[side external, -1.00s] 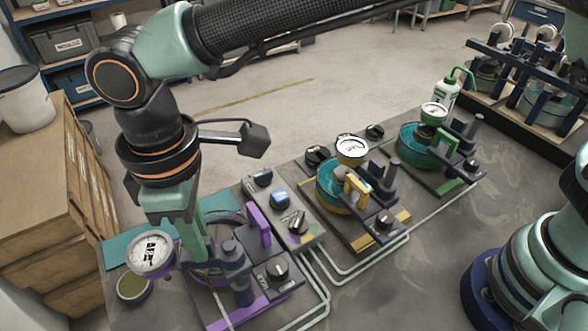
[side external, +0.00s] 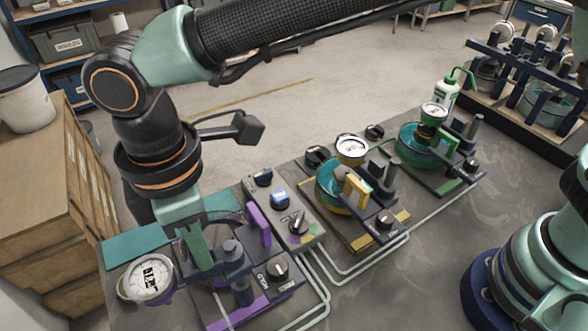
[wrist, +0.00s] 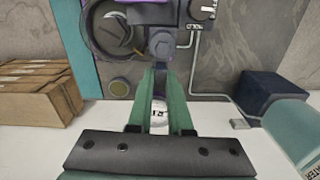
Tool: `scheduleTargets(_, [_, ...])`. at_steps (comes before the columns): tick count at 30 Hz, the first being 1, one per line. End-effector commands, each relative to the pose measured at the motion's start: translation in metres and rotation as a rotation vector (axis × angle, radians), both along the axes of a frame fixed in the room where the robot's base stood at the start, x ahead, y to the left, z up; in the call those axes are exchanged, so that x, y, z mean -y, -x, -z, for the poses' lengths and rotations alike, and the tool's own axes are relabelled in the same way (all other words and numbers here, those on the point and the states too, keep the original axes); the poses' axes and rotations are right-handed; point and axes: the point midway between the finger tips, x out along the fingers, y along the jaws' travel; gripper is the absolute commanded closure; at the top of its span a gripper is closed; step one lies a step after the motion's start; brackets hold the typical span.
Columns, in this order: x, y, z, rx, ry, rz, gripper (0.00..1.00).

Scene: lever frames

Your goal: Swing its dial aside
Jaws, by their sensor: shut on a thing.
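The purple-marked lever frame stands at front left on the table. Its white round dial (side external: 147,277) sits out to the left of the frame's dark post (side external: 240,283), clear of the open pot in the wrist view (wrist: 110,30). My gripper (side external: 207,262) is between dial and post, low over the frame. Its green fingers (wrist: 161,72) are shut on the dial's arm, whose grip point is mostly hidden. Part of the white dial (wrist: 159,115) shows between the fingers in the wrist view. A purple handle (side external: 259,224) stands behind the post.
A grey switch box (side external: 311,236) sits right of the purple frame. A yellow frame (side external: 356,205) and a green frame (side external: 440,160) stand farther right, joined by pale pipes. Wooden crates (side external: 52,195) stand at left.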

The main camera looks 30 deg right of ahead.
Motion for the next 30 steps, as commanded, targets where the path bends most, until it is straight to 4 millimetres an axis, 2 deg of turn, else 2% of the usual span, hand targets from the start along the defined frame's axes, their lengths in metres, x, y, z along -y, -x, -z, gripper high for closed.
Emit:
scheduleTargets(5, [-0.001, 0.001, -0.002, 0.001, -0.002, -0.005, 1.0])
scheduleTargets(6, [-0.001, 0.001, -0.002, 0.001, -0.002, -0.005, 0.67])
scheduleTargets(7, [-0.001, 0.001, -0.002, 0.001, -0.002, -0.005, 0.56])
scheduleTargets(8, [-0.001, 0.001, -0.002, 0.001, -0.002, -0.005, 0.53])
scheduleTargets(17, [0.0, 0.0, -0.001, 0.0, 0.0, -0.002, 0.53])
scheduleTargets(20, [-0.001, 0.0, -0.007, 0.001, -0.001, -0.002, 0.53])
scheduleTargets(23, [-0.001, 0.0, -0.019, 0.002, -0.003, -0.001, 0.53])
scheduleTargets(30, [-0.001, 0.0, -0.069, 0.003, -0.005, -0.002, 0.53])
